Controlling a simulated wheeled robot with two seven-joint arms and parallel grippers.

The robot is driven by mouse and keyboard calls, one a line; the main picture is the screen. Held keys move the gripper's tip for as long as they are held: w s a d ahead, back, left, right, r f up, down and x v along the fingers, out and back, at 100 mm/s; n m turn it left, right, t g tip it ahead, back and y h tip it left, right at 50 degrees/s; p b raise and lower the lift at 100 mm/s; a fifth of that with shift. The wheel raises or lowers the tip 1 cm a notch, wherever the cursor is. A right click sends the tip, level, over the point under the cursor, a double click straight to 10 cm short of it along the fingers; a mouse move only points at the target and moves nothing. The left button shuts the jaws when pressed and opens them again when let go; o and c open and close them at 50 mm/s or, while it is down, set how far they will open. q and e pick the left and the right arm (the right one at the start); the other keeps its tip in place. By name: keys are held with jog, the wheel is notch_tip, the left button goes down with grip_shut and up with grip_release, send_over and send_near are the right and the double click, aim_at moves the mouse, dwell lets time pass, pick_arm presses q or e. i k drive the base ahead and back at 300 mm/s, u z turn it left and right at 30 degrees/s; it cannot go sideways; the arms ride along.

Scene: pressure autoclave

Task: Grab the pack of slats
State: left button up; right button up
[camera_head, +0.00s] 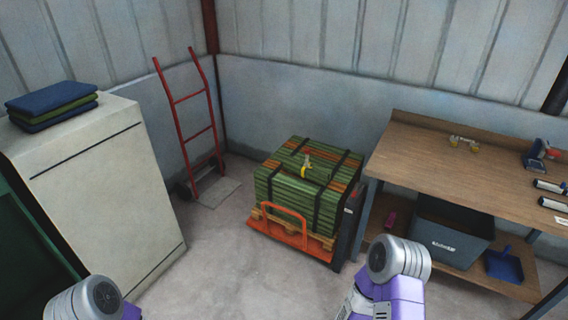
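The pack of slats (287,195) is a strapped stack of green and brown boards with dark bands around it. It sits on a wooden pallet on an orange cart (286,228) with a raised orange handle, near the back wall. A small yellow object (304,171) lies on top of the pack. Parts of my two arms show at the bottom edge, the left one at the lower left and the right one right of centre. Both are well short of the pack. Neither gripper's fingers can be seen.
A red hand truck (193,125) leans by the corner. A beige cabinet (105,185) with folded cloths (52,104) stands left. A wooden workbench (445,168) stands close to the pack's right, with a dark bin (447,240) on its lower shelf. The floor before the cart is clear.

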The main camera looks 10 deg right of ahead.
aim_at(318, 175)
jog(key=u, duration=0.7)
jog(key=i, duration=1.45)
jog(key=u, duration=0.45)
jog(key=i, duration=0.65)
jog(key=z, duration=1.6)
jog(key=i, duration=1.35)
jog(key=z, duration=0.45)
